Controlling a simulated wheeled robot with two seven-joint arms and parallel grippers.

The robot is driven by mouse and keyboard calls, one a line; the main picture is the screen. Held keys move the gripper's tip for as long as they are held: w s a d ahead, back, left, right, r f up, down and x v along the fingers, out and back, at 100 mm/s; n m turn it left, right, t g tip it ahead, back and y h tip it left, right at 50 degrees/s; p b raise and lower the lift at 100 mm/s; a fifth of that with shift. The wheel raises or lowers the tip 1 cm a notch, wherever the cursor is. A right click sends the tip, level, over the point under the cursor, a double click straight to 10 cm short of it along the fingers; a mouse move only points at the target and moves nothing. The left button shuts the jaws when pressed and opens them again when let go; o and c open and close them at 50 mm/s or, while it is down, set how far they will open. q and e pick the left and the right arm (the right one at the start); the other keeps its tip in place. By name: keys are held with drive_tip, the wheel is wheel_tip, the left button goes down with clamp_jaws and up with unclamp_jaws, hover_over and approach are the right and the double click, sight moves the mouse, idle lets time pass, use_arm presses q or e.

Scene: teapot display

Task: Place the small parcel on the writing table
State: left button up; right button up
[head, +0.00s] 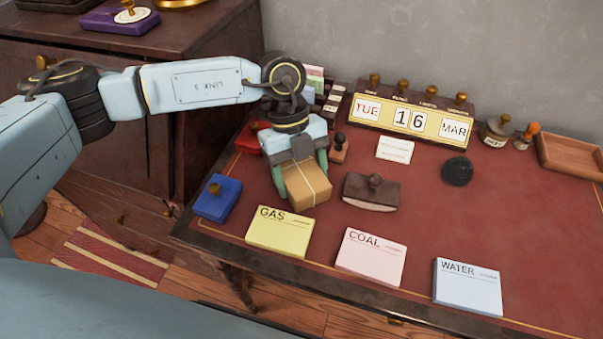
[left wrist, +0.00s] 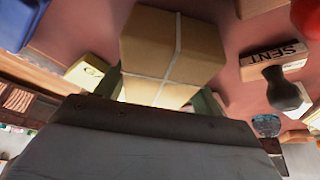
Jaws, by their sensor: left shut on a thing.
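The small parcel (head: 304,187) is a brown box tied with pale string. It is between the fingers of my left gripper (head: 299,180), which is shut on it. In the left wrist view the parcel (left wrist: 165,50) fills the upper middle, with a green finger on each side. The parcel is over the left part of the writing table's red top (head: 520,215); I cannot tell whether it touches the surface. My right gripper is not in view.
Near the parcel are a blue box (head: 217,198), a yellow GAS pad (head: 280,232), a dark blotter (head: 371,192) and a wooden stamp (head: 339,150). Pink COAL (head: 371,257) and blue WATER (head: 468,287) pads lie along the front. A calendar (head: 411,122) stands behind. The right side has free room.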

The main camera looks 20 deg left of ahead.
use_arm(q)
drive_tip(key=o, duration=1.1)
drive_tip(key=shift+w+a+r, duration=0.1)
drive_tip(key=shift+r, duration=0.2)
drive_tip(key=p+v, duration=0.2)
drive_tip(key=v, duration=0.9)
drive_tip(key=shift+r+p, duration=0.25)
drive_tip(key=shift+p, duration=0.15)
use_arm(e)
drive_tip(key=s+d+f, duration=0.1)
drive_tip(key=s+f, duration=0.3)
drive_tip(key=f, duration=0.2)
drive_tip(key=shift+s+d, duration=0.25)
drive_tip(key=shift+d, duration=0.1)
